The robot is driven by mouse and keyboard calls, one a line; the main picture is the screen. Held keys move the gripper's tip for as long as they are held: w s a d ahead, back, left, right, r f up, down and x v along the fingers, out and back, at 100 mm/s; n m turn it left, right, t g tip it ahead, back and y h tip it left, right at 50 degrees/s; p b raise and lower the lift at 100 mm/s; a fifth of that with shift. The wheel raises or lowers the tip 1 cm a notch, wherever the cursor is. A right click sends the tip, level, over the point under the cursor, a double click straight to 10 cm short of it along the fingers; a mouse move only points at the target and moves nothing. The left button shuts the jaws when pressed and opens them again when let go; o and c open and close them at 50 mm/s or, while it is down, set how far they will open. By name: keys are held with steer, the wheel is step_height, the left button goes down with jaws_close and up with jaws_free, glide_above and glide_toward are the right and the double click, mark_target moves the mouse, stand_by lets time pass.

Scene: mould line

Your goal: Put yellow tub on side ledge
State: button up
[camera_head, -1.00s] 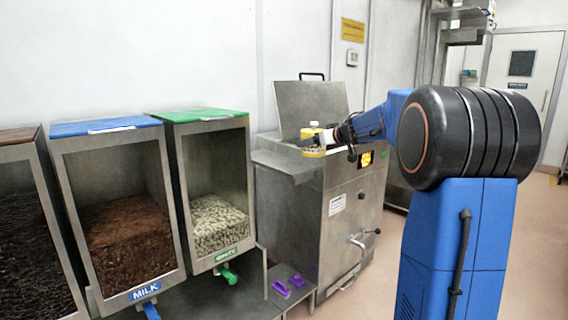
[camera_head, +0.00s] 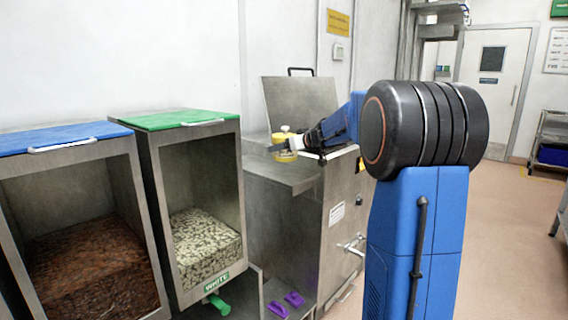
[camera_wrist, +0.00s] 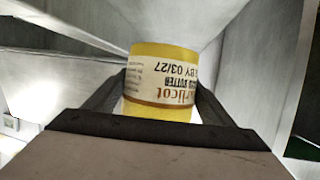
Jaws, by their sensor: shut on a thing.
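The yellow tub (camera_head: 284,149) is small and round, with a pale printed label. My gripper (camera_head: 290,144) is shut on it and holds it near the steel machine. In the wrist view the tub (camera_wrist: 162,85) sits between the two dark fingers (camera_wrist: 160,98), and its label text appears upside down. The side ledge (camera_head: 278,174) appears to be the flat steel shelf on the left side of the machine. The tub shows over the back part of this ledge; I cannot tell whether it touches.
The steel machine (camera_head: 343,205) has a raised lid (camera_head: 300,100) behind the tub. Bins with a green lid (camera_head: 180,119) and a blue lid (camera_head: 60,137) stand to the left. Purple pieces (camera_head: 286,304) lie on a low shelf. Open floor (camera_head: 510,230) is at the right.

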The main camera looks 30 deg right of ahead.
mark_target(287, 159)
steer(key=shift+f, duration=2.7)
steer(key=o, duration=1.4)
steer(key=shift+f, duration=0.15)
steer(key=shift+o, duration=0.2)
steer(key=shift+s+d+r, duration=0.1)
steer(key=shift+s+r, duration=0.2)
steer(key=shift+s, duration=0.1)
steer(key=v, duration=1.1)
steer(key=shift+s, duration=0.15)
